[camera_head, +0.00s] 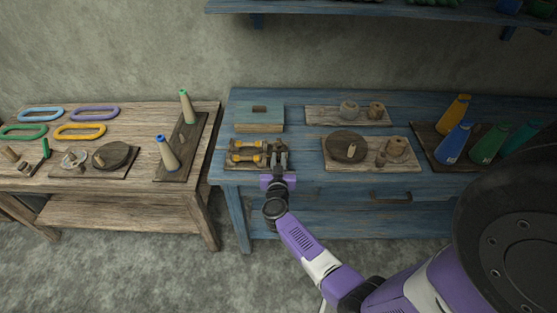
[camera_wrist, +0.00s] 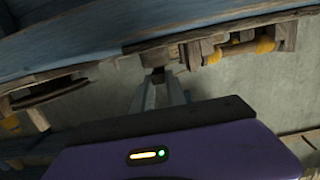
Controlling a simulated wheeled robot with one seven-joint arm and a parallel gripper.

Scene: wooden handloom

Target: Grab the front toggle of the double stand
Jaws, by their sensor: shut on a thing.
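The double stand (camera_head: 231,166) is a dark wooden base at the left front of the blue table. Two wooden toggles with yellow-orange bands lie across it, a rear toggle (camera_head: 247,145) and a front toggle (camera_head: 247,158). My gripper (camera_head: 279,152) is at the stand's right side, by the toggles' right ends. In the wrist view, my gripper (camera_wrist: 160,84) is shut on a small dark wooden piece (camera_wrist: 158,58); I cannot tell which part it is. A banded toggle (camera_wrist: 238,47) shows to its right there, apart from the fingers.
A blue block with a slot (camera_head: 259,119) stands behind the stand. A wooden board (camera_head: 408,166) with a round dark disc is to the right. Coloured cones (camera_head: 454,143) stand further right. A lighter wooden table (camera_head: 135,191) is at left, across a gap.

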